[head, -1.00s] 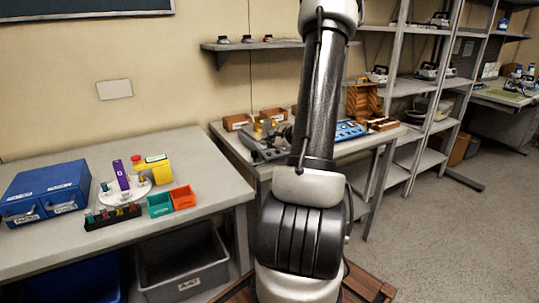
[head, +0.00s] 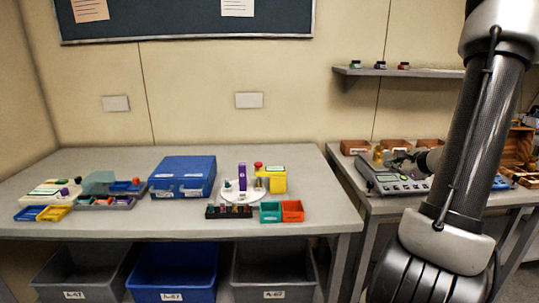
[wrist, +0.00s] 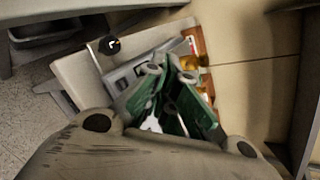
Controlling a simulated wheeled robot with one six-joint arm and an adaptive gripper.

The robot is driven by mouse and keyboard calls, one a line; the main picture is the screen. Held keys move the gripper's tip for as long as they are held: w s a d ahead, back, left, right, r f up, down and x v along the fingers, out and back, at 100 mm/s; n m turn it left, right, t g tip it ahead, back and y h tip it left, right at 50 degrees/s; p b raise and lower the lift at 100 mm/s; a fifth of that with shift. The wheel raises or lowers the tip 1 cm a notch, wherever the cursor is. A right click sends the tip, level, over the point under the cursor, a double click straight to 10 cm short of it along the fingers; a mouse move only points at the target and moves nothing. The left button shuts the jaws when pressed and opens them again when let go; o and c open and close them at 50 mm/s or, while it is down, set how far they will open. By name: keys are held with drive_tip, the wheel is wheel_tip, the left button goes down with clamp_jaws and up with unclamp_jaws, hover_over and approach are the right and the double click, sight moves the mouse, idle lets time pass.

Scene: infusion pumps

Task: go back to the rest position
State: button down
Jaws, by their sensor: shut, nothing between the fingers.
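My arm stands at the right of the head view, and the end of it, partly hidden by its own links, hangs over the right-hand table. My gripper (wrist: 178,68) shows in the wrist view with its green-padded fingers drawn together and nothing held between them. Beyond the fingers is a grey device (wrist: 128,80) on the light tabletop. The same grey device (head: 400,186) shows in the head view, with a keypad and a small display, partly covered by my arm.
Wooden bins (head: 355,147) stand behind the device. The left table (head: 100,226) holds a blue drawer box (head: 183,178), a white round stand (head: 240,192), a green bin (head: 270,212) and a red bin (head: 292,210). A wall shelf (head: 400,73) is above. Crates (head: 273,272) sit below.

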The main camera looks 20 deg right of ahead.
drive_tip(key=s+a+n+g+y, duration=0.5)
drive_tip(key=s+a+n+g, duration=0.3)
drive_tip(key=s+a+n, duration=0.75)
drive_tip(key=s+a+r+n+h, duration=0.4)
drive_tip(key=s+a+r+n, duration=0.2)
drive_tip(key=a+r+n, duration=0.4)
wheel_tip(320, 180, up, 2)
drive_tip(key=shift+r+n, duration=0.2)
drive_tip(key=shift+n, duration=0.65)
